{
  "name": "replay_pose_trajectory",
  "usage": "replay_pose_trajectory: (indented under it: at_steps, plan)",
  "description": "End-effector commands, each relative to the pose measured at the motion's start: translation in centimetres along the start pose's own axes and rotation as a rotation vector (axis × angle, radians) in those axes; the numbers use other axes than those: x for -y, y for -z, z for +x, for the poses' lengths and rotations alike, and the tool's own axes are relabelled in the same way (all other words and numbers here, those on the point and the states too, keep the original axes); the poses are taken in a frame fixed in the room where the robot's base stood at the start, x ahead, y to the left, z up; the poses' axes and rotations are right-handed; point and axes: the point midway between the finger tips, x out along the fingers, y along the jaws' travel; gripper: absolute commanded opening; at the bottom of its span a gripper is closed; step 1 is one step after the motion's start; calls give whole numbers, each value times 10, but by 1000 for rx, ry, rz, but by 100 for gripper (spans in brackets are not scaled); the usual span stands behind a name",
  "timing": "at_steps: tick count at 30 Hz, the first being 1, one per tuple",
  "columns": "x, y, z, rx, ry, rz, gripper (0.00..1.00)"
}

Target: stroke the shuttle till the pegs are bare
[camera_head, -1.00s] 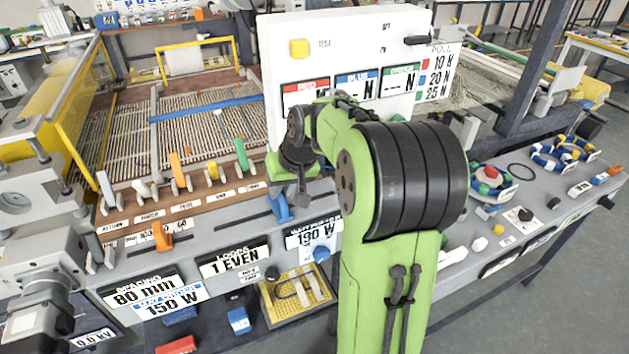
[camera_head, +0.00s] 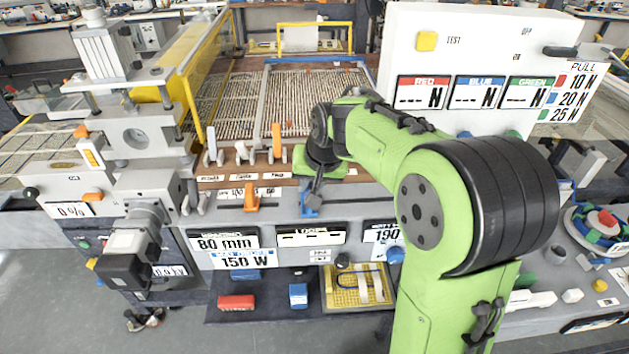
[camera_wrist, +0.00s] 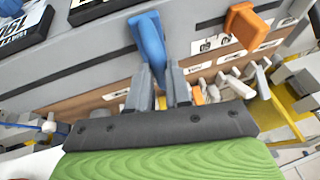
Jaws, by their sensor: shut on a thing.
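My gripper (camera_head: 313,194) is above the front ledge of the machine, its dark fingers pointing down. In the wrist view my gripper (camera_wrist: 157,88) is shut on an upright blue handle (camera_wrist: 147,36), which also shows in the head view (camera_head: 308,211). I take this handle to be the shuttle. An orange handle (camera_head: 251,198) stands on the same ledge to its left; it also shows in the wrist view (camera_wrist: 245,25). Behind is a row of upright pieces, with a white one (camera_head: 243,152) and an orange one (camera_head: 277,142). I cannot tell whether these are the pegs.
A wire mesh bed (camera_head: 316,95) lies behind the row. A white display box (camera_head: 472,75) stands right of my arm. A grey press unit (camera_head: 138,135) stands at left. Below the ledge are a yellow tray (camera_head: 355,289) and a red block (camera_head: 236,302).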

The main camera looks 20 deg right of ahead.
Motion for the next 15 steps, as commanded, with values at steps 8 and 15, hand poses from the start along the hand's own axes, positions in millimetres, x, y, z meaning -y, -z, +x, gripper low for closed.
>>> replay_pose_trajectory:
  at_steps: [8, 15]
  plan:
    - [4, 0, 0, -1, 8, -8, 44]
    - [2, 0, -1, -1, 5, -5, 44]
